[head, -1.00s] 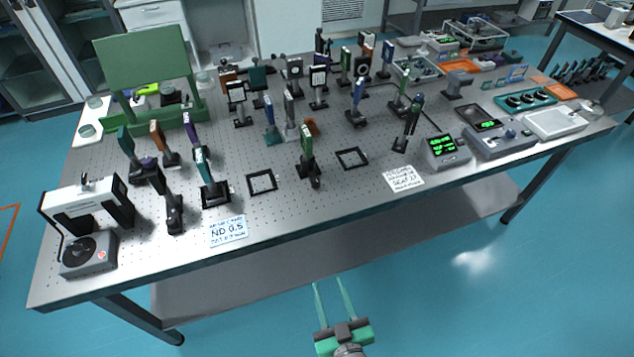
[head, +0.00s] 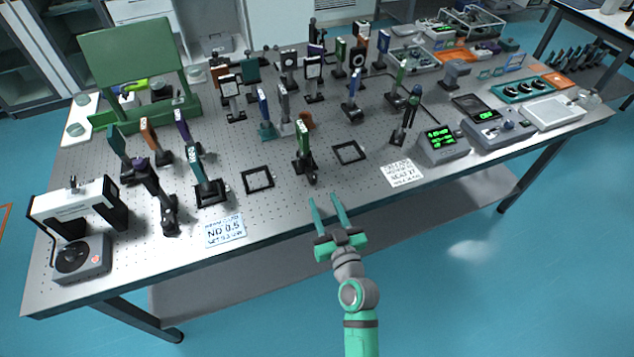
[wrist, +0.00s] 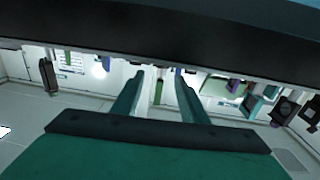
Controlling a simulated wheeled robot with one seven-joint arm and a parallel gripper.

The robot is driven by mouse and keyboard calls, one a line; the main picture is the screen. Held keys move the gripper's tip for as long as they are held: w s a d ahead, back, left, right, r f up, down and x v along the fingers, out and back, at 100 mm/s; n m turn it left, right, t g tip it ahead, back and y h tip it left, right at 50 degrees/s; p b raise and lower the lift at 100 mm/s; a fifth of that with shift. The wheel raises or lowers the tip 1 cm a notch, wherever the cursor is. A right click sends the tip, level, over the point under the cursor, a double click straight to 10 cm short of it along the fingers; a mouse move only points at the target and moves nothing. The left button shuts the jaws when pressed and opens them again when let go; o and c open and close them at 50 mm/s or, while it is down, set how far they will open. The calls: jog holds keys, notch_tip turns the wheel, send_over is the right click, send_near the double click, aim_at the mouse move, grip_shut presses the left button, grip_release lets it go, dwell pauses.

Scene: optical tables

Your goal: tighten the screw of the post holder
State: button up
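My gripper (head: 328,210) is open and empty at the front edge of the optical table, with its two green fingers spread and pointing toward the table. Several post-mounted optics stand upright on the table. The nearest to my gripper is a green-topped one (head: 303,150) on a dark post holder with a black foot, just beyond the fingertips and slightly left. I cannot tell which post holder is meant, and its screw is too small to make out. The wrist view shows the open fingers (wrist: 157,85) with nothing between them, and small optics beyond.
Labels (head: 225,231) and (head: 402,173) lie flat at the front edge. A green-display meter (head: 443,142) stands right, and a white-and-grey device (head: 82,258) stands left. The floor in front is clear.

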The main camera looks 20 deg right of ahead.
aim_at(314, 179)
jog(key=w, duration=0.8)
grip_shut()
jog(key=shift+d, duration=0.1)
